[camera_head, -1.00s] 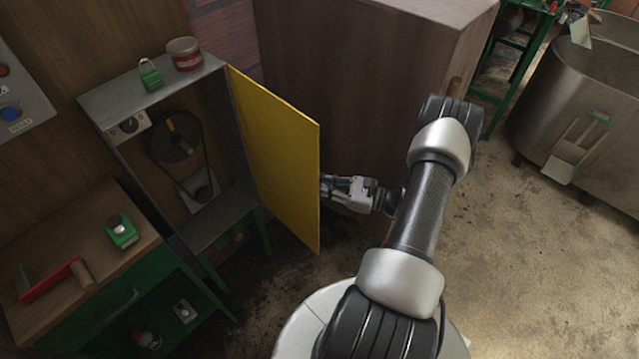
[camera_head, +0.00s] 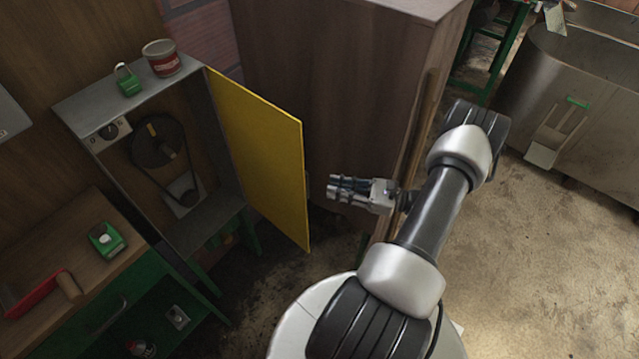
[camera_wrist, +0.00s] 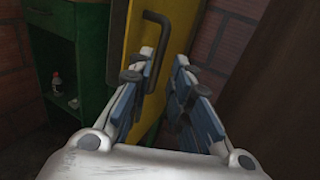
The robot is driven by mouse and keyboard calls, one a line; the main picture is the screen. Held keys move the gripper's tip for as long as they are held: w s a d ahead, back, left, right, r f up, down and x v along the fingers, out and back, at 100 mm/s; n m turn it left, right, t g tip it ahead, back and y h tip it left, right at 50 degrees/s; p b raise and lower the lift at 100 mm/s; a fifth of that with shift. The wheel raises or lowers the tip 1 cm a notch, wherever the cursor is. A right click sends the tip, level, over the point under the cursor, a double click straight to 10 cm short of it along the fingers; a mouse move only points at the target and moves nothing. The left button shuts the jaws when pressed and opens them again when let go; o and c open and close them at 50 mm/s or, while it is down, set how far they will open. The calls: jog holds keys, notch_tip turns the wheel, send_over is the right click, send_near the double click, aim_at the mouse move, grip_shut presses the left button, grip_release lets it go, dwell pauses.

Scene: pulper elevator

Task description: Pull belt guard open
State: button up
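The yellow belt guard (camera_head: 262,158) stands swung open like a door, hinged on the right side of the grey machine housing (camera_head: 80,112). Inside the housing the belt and pulley (camera_head: 158,142) are exposed. My gripper (camera_head: 338,189) is to the right of the guard's free edge, apart from it and empty. In the wrist view the gripper (camera_wrist: 162,80) has its fingers spread. The guard (camera_wrist: 128,42) shows there beyond the fingers, with its dark bar handle (camera_wrist: 166,32) partly hidden behind them.
A green padlock (camera_head: 128,82) and a tin (camera_head: 161,58) stand on top of the housing. A wooden bench (camera_head: 60,245) is at the left. A tall brown cabinet (camera_head: 330,90) stands close behind my arm. Open floor (camera_head: 550,250) lies at the right.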

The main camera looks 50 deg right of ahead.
jog(key=shift+v, duration=1.45)
